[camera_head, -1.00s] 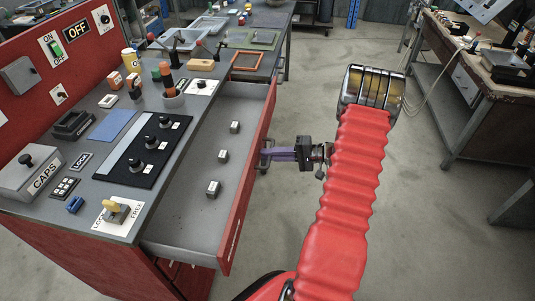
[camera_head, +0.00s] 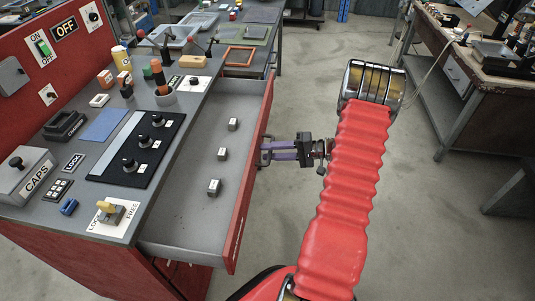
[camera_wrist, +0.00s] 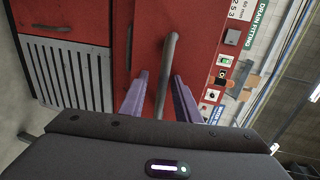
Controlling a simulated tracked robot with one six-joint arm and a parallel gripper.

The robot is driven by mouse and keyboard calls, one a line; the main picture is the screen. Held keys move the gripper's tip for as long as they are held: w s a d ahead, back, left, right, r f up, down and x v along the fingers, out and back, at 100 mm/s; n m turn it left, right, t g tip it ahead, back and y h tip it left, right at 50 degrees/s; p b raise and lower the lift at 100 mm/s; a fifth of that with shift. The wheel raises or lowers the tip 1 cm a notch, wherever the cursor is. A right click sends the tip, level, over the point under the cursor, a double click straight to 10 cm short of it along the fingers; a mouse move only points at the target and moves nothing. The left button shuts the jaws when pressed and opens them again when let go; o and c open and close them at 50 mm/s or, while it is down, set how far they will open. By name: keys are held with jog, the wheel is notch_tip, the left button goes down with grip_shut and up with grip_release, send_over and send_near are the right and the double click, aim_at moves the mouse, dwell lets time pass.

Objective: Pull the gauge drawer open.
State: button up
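The gauge drawer (camera_head: 185,225) stands pulled well out from the grey-topped bench in the head view. Its red front (camera_head: 247,190) faces right, and three small grey labelled blocks (camera_head: 222,154) lie inside. A metal bar handle (camera_wrist: 167,75) crosses the red front in the wrist view. My gripper (camera_head: 270,150) is at this handle. Its two purple fingers (camera_wrist: 160,90) are spread, one on each side of the bar, with a gap showing beside it. Whether either finger touches the bar I cannot tell.
The bench top (camera_head: 85,210) carries a black knob panel (camera_head: 140,145), a CAPS box (camera_head: 25,175) and a yellow lever on a LOCK/FREE plate (camera_head: 112,213). Open floor (camera_head: 440,220) lies right of my arm. Another bench (camera_head: 480,90) stands at the far right.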

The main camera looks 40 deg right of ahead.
jog(key=shift+d+r, duration=0.1)
jog(key=v, duration=1.3)
jog(key=shift+s, duration=0.35)
jog(key=shift+d, duration=0.1)
